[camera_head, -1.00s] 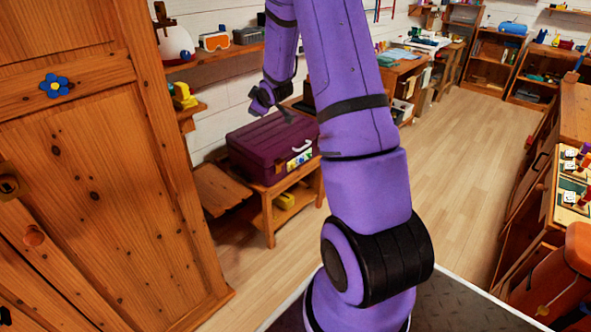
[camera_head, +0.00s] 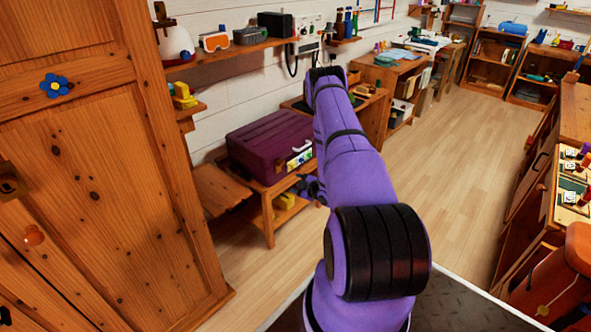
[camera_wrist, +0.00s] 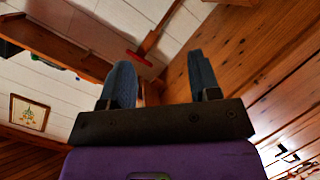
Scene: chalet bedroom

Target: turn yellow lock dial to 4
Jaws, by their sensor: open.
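A dark purple suitcase (camera_head: 262,142) lies shut on a low wooden table. On its front face, near the right end, is a pale lock panel (camera_head: 300,158) with small coloured parts. The yellow dial and its number are too small to read, and my arm crosses close to the panel's right side. My gripper (camera_head: 309,187) is low, just in front of and below the suitcase's right front corner, partly behind my arm. In the wrist view my gripper (camera_wrist: 160,85) has its two fingers wide apart with nothing between them. The suitcase and lock do not show there.
The low table (camera_head: 268,190) has a lower shelf with a yellow object (camera_head: 285,201). A large wooden cabinet (camera_head: 100,180) stands close on the left. Wall shelves (camera_head: 235,50) hang above the suitcase. The floor (camera_head: 440,160) to the right is clear.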

